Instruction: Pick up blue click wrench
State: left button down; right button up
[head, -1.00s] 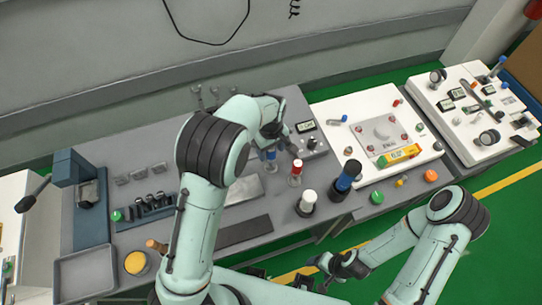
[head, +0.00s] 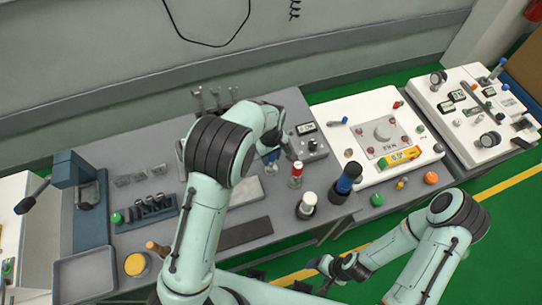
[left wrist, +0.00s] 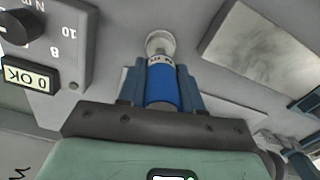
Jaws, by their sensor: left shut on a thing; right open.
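A blue click wrench with a light round end (left wrist: 162,88) stands between the fingers of my left gripper (left wrist: 160,85) in the left wrist view. The fingers are shut on its blue body, one on each side. In the head view its blue part (head: 271,156) shows just below my left gripper (head: 272,148), over the grey bench. My arm hides part of it there. I cannot tell whether its lower end touches the bench. My right gripper (head: 322,274) is open and empty, in front of the bench edge and low over the floor.
A red-and-white driver (head: 296,174), a white-capped black tool (head: 307,204) and a larger blue-and-black tool (head: 347,178) stand close to the right. A meter box (head: 310,142) stands behind. A grey plate (head: 246,190) lies on the bench.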

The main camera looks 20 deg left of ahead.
pick_arm(q)
notch_tip(320, 180, up, 20)
jog(key=p, duration=0.2)
pick_arm(e)
jog(key=w+r, duration=0.2)
jog(key=shift+w+r, duration=0.2)
jog(key=shift+r, duration=0.1)
dwell(0.5)
